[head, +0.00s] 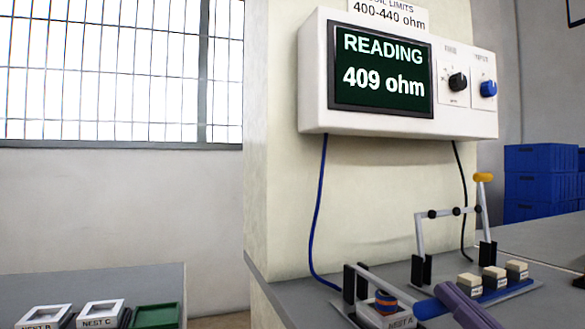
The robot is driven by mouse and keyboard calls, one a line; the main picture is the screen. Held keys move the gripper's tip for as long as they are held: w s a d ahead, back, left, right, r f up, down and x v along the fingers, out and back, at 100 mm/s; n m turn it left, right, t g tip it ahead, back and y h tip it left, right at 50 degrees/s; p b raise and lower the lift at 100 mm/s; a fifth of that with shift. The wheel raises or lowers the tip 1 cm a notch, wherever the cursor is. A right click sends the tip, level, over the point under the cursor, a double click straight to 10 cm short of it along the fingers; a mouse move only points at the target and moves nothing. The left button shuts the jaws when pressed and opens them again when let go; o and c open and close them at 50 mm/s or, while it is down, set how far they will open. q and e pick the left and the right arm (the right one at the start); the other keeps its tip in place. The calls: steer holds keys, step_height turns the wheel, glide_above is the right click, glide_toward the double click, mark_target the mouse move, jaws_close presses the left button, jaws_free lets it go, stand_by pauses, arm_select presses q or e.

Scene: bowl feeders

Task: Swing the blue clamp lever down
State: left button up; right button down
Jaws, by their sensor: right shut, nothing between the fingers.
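My right gripper (449,291) is purple and comes in from the bottom edge, fingers shut and empty. It lies over the front of the test fixture. A coil (386,299) with blue and orange bands sits in Nest A (399,321), beside black posts (350,284). Behind, a grey clamp linkage (448,212) has an upright lever with a yellow grip (483,177). My left gripper is not in view.
The wall meter (380,75) reads 409 ohm; the sign above says 400-440 ohm. Cream blocks (493,275) stand on a blue strip right of my gripper. Nest B (46,314), Nest C (101,312) and a green tray (156,315) are on the left table. Blue crates (540,180) stand behind.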

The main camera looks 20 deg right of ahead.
step_height(320, 180, down, 2)
steer(key=shift+s+f+g, duration=0.1)
steer(key=shift+g, duration=0.3)
steer(key=shift+s, duration=0.2)
steer(key=r+v, duration=0.1)
steer(key=v, duration=0.7)
steer(key=shift+s+t, duration=0.4)
steer(key=shift+s, duration=0.1)
